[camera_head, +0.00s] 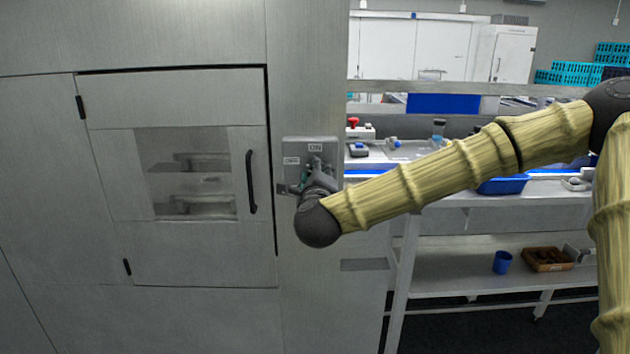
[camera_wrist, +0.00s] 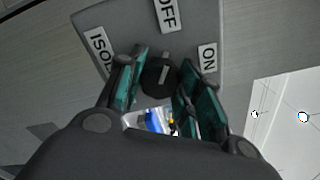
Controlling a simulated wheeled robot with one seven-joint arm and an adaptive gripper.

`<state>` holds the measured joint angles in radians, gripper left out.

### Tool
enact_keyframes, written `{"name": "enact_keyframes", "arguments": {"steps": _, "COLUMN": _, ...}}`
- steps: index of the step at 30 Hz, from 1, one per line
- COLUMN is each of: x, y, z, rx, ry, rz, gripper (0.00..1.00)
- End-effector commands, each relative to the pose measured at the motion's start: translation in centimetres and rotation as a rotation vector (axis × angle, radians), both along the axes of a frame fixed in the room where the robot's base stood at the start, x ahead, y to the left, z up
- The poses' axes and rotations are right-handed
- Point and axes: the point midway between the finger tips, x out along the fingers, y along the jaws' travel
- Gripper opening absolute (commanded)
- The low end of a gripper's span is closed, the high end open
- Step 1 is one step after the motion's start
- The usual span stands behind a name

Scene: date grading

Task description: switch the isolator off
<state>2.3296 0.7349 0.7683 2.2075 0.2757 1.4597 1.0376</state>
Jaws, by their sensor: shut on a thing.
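The isolator (camera_head: 325,152) is a grey box on the steel panel, right of the closed door. In the wrist view, the box is turned, with the OFF label (camera_wrist: 167,13) at the top and the ON label (camera_wrist: 208,58) at the right. The dark isolator handle (camera_wrist: 158,76) lies between the teal finger pads. My gripper (camera_head: 308,178) is at the box front, shut on the handle; it also shows in the wrist view (camera_wrist: 164,86). My wrist and fingers hide much of the handle.
A cabinet door (camera_head: 190,255) with a window and a black door handle (camera_head: 251,182) is close on the left. On the right, a bench has a lower shelf (camera_head: 460,265) with a blue cup (camera_head: 502,262) and a brown box (camera_head: 547,259).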

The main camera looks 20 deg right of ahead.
Motion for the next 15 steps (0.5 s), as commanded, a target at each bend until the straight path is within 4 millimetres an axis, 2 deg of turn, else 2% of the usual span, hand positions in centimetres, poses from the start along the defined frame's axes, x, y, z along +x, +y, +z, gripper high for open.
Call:
{"name": "enact_keyframes", "arguments": {"steps": 6, "x": 0.0, "y": -0.01, "z": -0.11, "rx": -0.121, "ry": 0.035, "rz": 0.0, "gripper": 0.11}}
{"name": "enact_keyframes", "arguments": {"steps": 15, "x": -0.01, "y": 0.0, "z": -0.06, "rx": -0.201, "ry": 0.059, "rz": 0.001, "gripper": 0.11}}
